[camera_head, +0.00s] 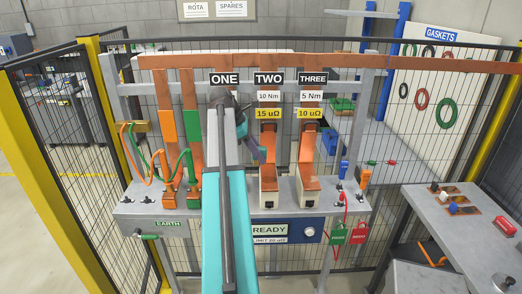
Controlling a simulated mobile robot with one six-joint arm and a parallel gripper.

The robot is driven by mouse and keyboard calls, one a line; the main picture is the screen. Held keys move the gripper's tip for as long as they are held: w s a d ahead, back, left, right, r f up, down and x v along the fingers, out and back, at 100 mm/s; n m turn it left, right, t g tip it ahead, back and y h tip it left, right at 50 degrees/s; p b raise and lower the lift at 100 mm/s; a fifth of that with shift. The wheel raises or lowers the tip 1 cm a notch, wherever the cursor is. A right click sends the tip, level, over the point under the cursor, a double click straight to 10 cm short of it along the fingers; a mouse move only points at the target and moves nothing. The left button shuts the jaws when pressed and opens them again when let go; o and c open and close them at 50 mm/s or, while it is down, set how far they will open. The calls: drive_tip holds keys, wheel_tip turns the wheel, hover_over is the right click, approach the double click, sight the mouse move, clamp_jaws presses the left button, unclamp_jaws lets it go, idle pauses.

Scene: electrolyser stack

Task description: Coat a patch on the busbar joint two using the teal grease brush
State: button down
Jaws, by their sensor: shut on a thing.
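Busbar joint two (269,183) is the copper pad on a pale block below the "TWO" sign (268,79), with a copper bar rising behind it. My arm reaches up from the bottom centre and hides joint one. My gripper (247,120) is small and dark, partly hidden by my wrist, just left of the copper bar of two. It is shut on the teal grease brush (255,143), a thin tool slanting down and right. The brush's lower end shows purplish above joint two's pad. I cannot tell whether it touches the copper.
Joint three (309,184) stands close on the right. Orange and green cables (158,180) hang at the left. A bench with small parts (460,215) is at the right. Yellow-posted mesh fencing (70,190) surrounds the stack. Padlock tags (348,234) hang at the front right.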

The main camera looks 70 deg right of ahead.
drive_tip(key=shift+f, duration=0.2)
idle(0.4)
wheel_tip(320, 180, down, 6)
drive_tip(key=b, duration=0.3)
drive_tip(key=shift+r+b, duration=0.15)
drive_tip(key=shift+b, duration=0.25)
drive_tip(key=shift+f, duration=1.05)
idle(1.3)
drive_tip(key=shift+s+d, duration=0.1)
drive_tip(key=shift+s+d+r+p, duration=0.1)
drive_tip(key=shift+s+d+p, duration=0.15)
drive_tip(key=shift+s+p, duration=0.3)
drive_tip(key=shift+s+d+r+p, duration=0.1)
drive_tip(key=shift+s+d+p, duration=0.15)
drive_tip(key=shift+s, duration=0.45)
drive_tip(key=shift+s+d+f, duration=0.1)
drive_tip(key=shift+s, duration=0.2)
drive_tip(key=shift+s+d+f+p, duration=0.1)
drive_tip(key=shift+s+d+p, duration=0.15)
drive_tip(key=shift+s, duration=0.25)
drive_tip(key=shift+s+d+r+p, duration=0.15)
drive_tip(key=shift+s+p, duration=0.2)
drive_tip(key=shift+s, duration=0.2)
drive_tip(key=shift+s+d+f+p, duration=0.2)
drive_tip(key=shift+s+p, duration=0.1)
drive_tip(key=shift+s, duration=0.2)
